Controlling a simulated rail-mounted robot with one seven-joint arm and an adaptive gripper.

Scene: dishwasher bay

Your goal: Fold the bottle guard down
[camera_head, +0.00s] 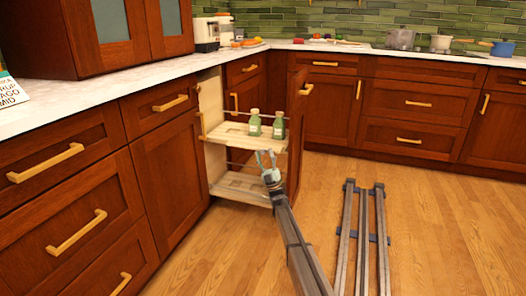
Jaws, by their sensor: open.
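A pull-out rack stands out from the left cabinet run, with an upper shelf (222,133) and a lower shelf (238,186). Two green bottles stand upright on the upper shelf, a left bottle (255,124) and a right bottle (279,127). A thin rail (238,164) runs along the side above the lower shelf. I cannot tell for sure which part is the bottle guard or how it is folded. My gripper (265,154) is open, its fingers pointing up, below and in front of the upper shelf's edge near the bottles. Whether it touches the rack is unclear.
The rack's wooden front panel (297,125) with a gold handle stands right of the bottles. Left drawers (60,205) border the rack. Grey floor rails (364,235) lie to the right on open wood floor. Pots (400,39) stand on the far counter.

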